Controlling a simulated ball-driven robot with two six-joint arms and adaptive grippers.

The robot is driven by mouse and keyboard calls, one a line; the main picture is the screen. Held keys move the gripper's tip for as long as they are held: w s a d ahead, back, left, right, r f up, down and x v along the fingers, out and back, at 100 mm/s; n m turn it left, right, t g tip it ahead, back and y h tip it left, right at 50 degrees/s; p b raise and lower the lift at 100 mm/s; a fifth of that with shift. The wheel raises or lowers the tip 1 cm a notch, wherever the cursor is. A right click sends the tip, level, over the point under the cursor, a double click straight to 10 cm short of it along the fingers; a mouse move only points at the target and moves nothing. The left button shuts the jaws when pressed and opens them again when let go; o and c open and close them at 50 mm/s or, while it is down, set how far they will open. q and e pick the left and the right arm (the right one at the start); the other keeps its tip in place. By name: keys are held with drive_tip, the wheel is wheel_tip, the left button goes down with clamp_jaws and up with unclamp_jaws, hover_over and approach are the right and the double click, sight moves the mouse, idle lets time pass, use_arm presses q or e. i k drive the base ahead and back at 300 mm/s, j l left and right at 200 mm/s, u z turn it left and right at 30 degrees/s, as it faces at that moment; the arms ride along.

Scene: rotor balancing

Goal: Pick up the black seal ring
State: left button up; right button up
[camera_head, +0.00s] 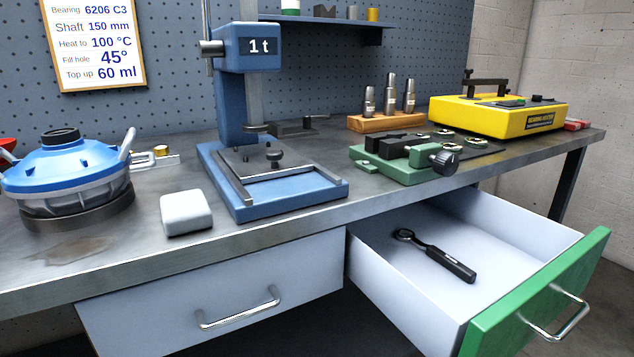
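I cannot pick out a separate black seal ring with certainty. Several small ring-shaped parts (476,142) lie on a dark mat behind and beside the green vise (395,166); they look metallic with dark centres, too small to tell apart. A thick dark round base (78,214) sits under the blue-lidded pot (65,165) at the left. Neither of my grippers shows in the head view.
A blue press (330,190) stands mid-bench, with a white block (186,213) to its left. A yellow case (500,115) sits at the right. The green-fronted drawer (545,290) is open, jutting forward, with a black ratchet-like tool (436,257) inside.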

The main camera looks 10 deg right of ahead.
sight(58, 136)
drive_tip(key=z, duration=1.35)
drive_tip(key=u, duration=2.25)
